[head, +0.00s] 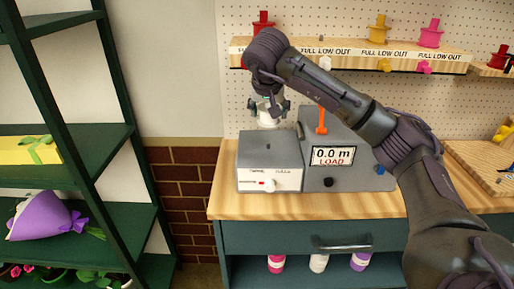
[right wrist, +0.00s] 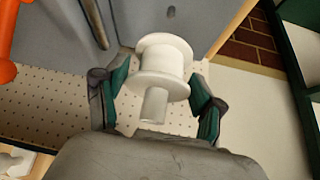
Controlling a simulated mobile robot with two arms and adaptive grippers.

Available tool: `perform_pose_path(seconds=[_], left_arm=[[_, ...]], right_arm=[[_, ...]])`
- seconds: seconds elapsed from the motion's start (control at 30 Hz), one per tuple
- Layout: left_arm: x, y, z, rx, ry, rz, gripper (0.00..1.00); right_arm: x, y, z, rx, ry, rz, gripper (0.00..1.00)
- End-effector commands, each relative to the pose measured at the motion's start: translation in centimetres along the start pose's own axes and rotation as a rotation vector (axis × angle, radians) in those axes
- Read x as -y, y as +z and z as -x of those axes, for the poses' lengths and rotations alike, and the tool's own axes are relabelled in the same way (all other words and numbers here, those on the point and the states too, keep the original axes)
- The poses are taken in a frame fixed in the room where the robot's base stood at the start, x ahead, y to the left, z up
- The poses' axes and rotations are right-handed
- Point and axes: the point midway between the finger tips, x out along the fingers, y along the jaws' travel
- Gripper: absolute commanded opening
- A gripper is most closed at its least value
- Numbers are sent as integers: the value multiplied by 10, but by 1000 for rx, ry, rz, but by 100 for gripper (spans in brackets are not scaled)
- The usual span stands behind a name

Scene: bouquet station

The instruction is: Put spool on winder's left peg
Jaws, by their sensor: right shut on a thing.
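The winder (head: 341,186) is a grey machine with a low left block and a taller right part showing "0.0 m LOAD". My right gripper (head: 269,106) is above the back of the low block, shut on a white spool (head: 268,121). In the right wrist view the spool (right wrist: 163,58) has two flanges, and its narrow end stub (right wrist: 154,105) is between my fingers (right wrist: 155,108). A grey surface of the winder lies beyond the spool; I cannot tell whether they touch. The left peg is not clearly visible. My left gripper is not in view.
An orange lever (head: 321,121) stands on the winder. Behind, a wooden shelf (head: 290,53) labelled "FULL LOW OUT" carries coloured spools. A dark green rack (head: 100,146) with a purple bouquet (head: 42,220) stands at left. Bare bench top (head: 300,206) lies in front of the winder.

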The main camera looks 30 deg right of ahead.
Motion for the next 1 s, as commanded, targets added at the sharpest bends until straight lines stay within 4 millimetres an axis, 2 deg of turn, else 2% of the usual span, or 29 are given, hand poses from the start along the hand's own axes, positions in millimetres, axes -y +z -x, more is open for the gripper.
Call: perform_pose_path(seconds=[0.13,0.37,0.6,1.0], left_arm=[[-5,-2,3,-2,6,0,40],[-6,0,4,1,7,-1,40],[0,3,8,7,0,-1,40],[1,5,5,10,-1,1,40]], right_arm=[[0,16,-24,3,1,3,32],[1,26,-40,0,-1,2,32],[0,44,-65,2,0,1,32],[1,47,-71,0,-2,2,32]])
